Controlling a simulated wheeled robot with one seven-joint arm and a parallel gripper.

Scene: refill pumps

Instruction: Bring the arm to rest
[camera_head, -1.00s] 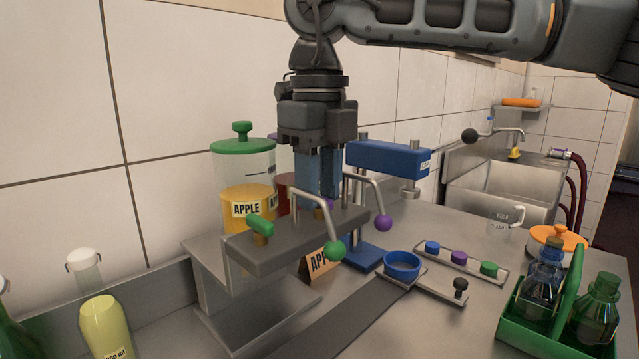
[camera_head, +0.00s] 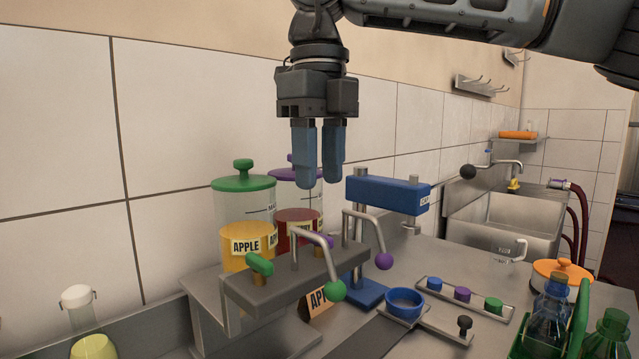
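My gripper (camera_head: 319,187) hangs fingers-down above the pump stand (camera_head: 285,282), in front of the tiled wall. Its two blue fingers are a small gap apart, with wall showing between them and nothing held. My arm reaches in from the upper right.
A green-lidded apple jar (camera_head: 246,245) and a purple-lidded jar (camera_head: 297,231) stand behind the pump stand. A blue press (camera_head: 388,194) is to the right. A blue cup (camera_head: 404,303), a cap tray (camera_head: 463,298) and a green bottle crate (camera_head: 577,316) stand on the counter.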

